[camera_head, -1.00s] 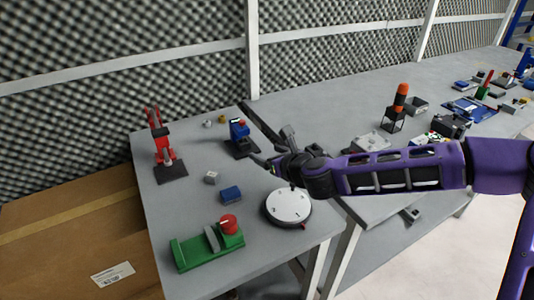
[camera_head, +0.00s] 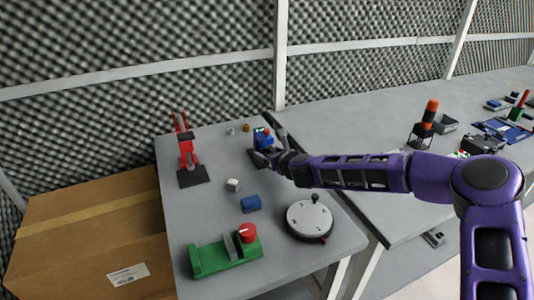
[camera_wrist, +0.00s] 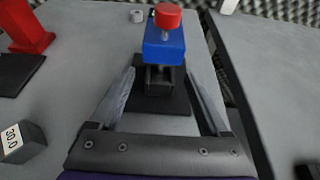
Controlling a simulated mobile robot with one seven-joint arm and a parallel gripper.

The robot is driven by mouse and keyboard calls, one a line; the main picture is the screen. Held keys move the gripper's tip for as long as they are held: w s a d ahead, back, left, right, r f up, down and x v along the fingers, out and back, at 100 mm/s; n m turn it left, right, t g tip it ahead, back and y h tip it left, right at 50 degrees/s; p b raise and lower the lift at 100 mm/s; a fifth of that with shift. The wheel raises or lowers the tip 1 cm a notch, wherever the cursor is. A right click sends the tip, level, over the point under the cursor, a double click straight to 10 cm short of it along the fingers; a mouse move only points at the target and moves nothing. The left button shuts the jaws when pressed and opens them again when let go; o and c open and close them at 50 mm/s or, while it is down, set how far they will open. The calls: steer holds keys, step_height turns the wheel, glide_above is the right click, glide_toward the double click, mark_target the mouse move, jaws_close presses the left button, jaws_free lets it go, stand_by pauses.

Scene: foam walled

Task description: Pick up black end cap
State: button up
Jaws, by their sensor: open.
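A small device with a blue body (camera_head: 266,141) stands on a black base on the left grey table. In the wrist view it has a red knob (camera_wrist: 168,16) above the blue body (camera_wrist: 164,43), with a dark block (camera_wrist: 158,76) and flat black base plate (camera_wrist: 160,101) below. I cannot tell for certain which black part is the end cap. My gripper (camera_head: 275,152) is beside the device in the head view. In the wrist view my gripper (camera_wrist: 160,74) is open, its fingers on either side of the device's dark lower part, with nothing gripped.
A red device (camera_head: 188,150) stands to the left. A cardboard box (camera_head: 95,235) is left of the table. A foam wall stands behind.

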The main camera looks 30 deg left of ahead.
steer(key=shift+x, duration=1.1)
steer(key=shift+c, duration=0.2)
jaws_close()
steer(key=shift+d, duration=0.15)
